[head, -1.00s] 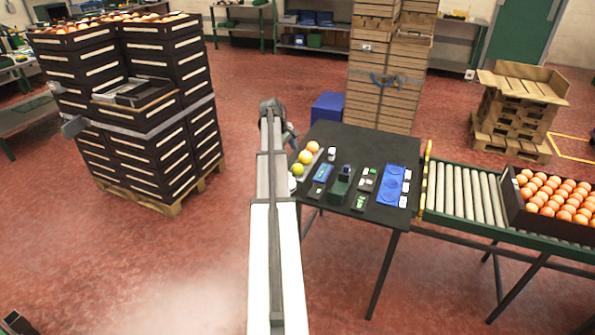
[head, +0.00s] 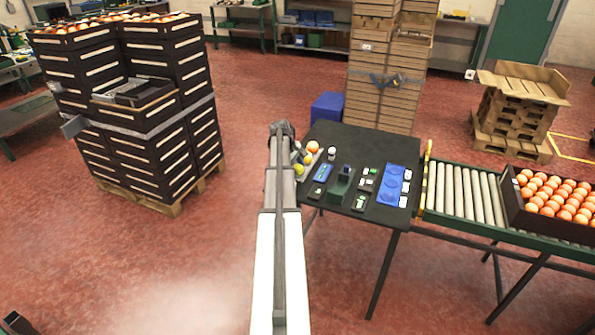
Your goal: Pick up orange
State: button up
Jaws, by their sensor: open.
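An orange fruit (head: 313,147) is at the far left corner of the dark table (head: 373,238), on a pale strip. A yellow-orange fruit (head: 308,159) is just in front of it, partly covered. A yellow-green fruit (head: 298,170) is nearer, beside my arm. My gripper (head: 298,156) is small and dark at the far end of my arm, in the picture just left of the fruits, partly hidden by the arm. It is open. I see nothing held in it. I cannot tell its height above the fruits.
A blue tray (head: 393,184), small dark and green devices and a white-topped item (head: 332,153) share the table. Stacked black crates (head: 125,115) stand left, with open floor between.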

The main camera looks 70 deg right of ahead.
aim_at(296, 165)
jog(key=c, duration=0.7)
jog(key=shift+r, duration=0.1)
jog(key=shift+r, duration=0.2)
notch_tip(296, 165, up, 8)
jog(key=shift+r, duration=0.25)
jog(key=shift+s+d+r, duration=0.2)
jog(key=shift+s, duration=0.3)
jog(key=shift+s+d+r, duration=0.15)
jog(key=shift+s+r, duration=0.05)
jog(key=shift+s, duration=0.25)
jog(key=s+d+m, duration=0.2)
jog(key=s+d, duration=0.4)
jog(key=s, duration=0.5)
jog(key=s+d+m+g+y, duration=0.1)
jog(key=s+d, duration=0.4)
jog(key=s, duration=0.7)
jog(key=s+d+m, duration=0.3)
jog(key=s+d, duration=0.3)
jog(key=s, duration=0.6)
jog(key=shift+s+d+f+y, duration=0.15)
jog(key=shift+d+f+y, duration=0.15)
jog(key=shift+f, duration=0.15)
